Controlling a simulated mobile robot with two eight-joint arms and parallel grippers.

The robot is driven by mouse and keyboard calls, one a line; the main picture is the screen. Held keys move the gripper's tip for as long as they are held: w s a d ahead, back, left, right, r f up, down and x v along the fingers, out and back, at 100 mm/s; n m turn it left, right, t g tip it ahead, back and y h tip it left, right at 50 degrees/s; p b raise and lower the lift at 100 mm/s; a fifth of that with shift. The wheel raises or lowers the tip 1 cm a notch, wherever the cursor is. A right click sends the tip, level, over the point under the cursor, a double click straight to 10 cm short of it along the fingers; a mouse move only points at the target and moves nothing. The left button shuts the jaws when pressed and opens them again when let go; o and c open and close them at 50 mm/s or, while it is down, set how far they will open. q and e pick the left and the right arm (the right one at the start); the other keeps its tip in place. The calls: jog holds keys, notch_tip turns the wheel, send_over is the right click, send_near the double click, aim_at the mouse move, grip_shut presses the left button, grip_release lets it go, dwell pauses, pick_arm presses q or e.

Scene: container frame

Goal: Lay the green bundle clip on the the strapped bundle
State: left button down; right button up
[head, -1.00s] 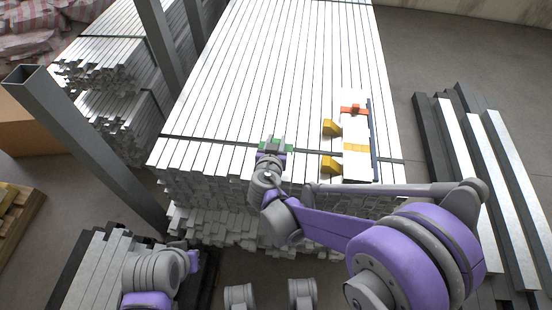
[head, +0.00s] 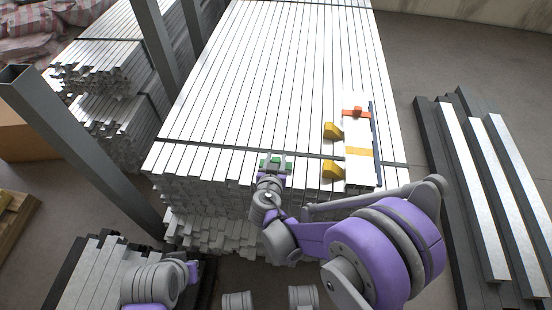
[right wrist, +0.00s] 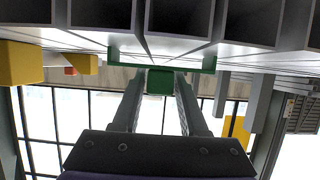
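The strapped bundle is a large stack of silver square tubes (head: 270,70) with dark straps across it. The green bundle clip (head: 263,162) is at the near edge of its top, close to the front strap. My right gripper (head: 274,168) is at the clip and hides part of it. In the right wrist view, the two fingers (right wrist: 160,95) are closed about the clip's green block (right wrist: 160,81).
On the bundle's right side lies a white rail with a red-orange piece (head: 355,112) and yellow blocks (head: 331,168). Grey posts (head: 80,150) stand at the left. Dark and silver beams (head: 480,180) lie on the floor at the right.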

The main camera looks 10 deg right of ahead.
jog(key=shift+o, duration=1.2)
jog(key=shift+r, duration=0.15)
jog(key=shift+s+a+r, duration=0.1)
jog(key=shift+s+r, duration=0.1)
jog(key=shift+s, duration=0.05)
jog(key=p+v, duration=0.3)
jog(key=v, duration=0.8)
jog(key=s+d+g, duration=0.6)
jog(key=s+d, duration=0.2)
jog(key=d, duration=0.5)
jog(key=s+d+r+n+g+y, duration=0.1)
jog(key=s+n+g+y, duration=0.1)
jog(key=s, duration=1)
jog(key=shift+d+r+n+g+y, duration=0.3)
jog(key=shift+g+y, duration=0.1)
jog(key=shift+y, duration=0.1)
